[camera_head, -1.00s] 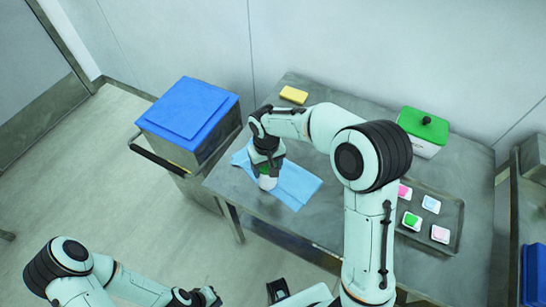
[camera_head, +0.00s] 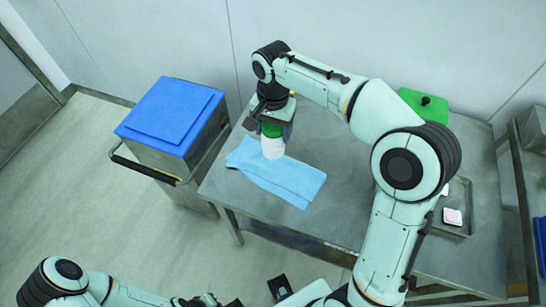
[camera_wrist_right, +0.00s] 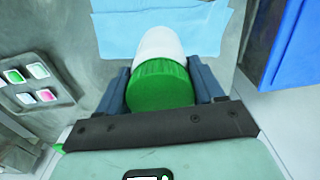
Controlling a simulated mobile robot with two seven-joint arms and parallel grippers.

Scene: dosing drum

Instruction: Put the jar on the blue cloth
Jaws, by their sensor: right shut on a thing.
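The jar (camera_head: 273,148) is white with a green lid and looks close to upright. My right gripper (camera_head: 271,122) is shut on it around the lid, at the far edge of the blue cloth (camera_head: 293,181). In the right wrist view the green lid (camera_wrist_right: 160,87) sits between the fingers, and the cloth (camera_wrist_right: 120,38) shows beyond the white body. I cannot tell how high the jar's base is above the table. My left gripper (camera_head: 208,301) is at the bottom edge, partly cut off, and its jaws are unclear.
The cloth lies on a grey metal table (camera_head: 225,190). A cart with a blue lid (camera_head: 172,112) stands left of the table.

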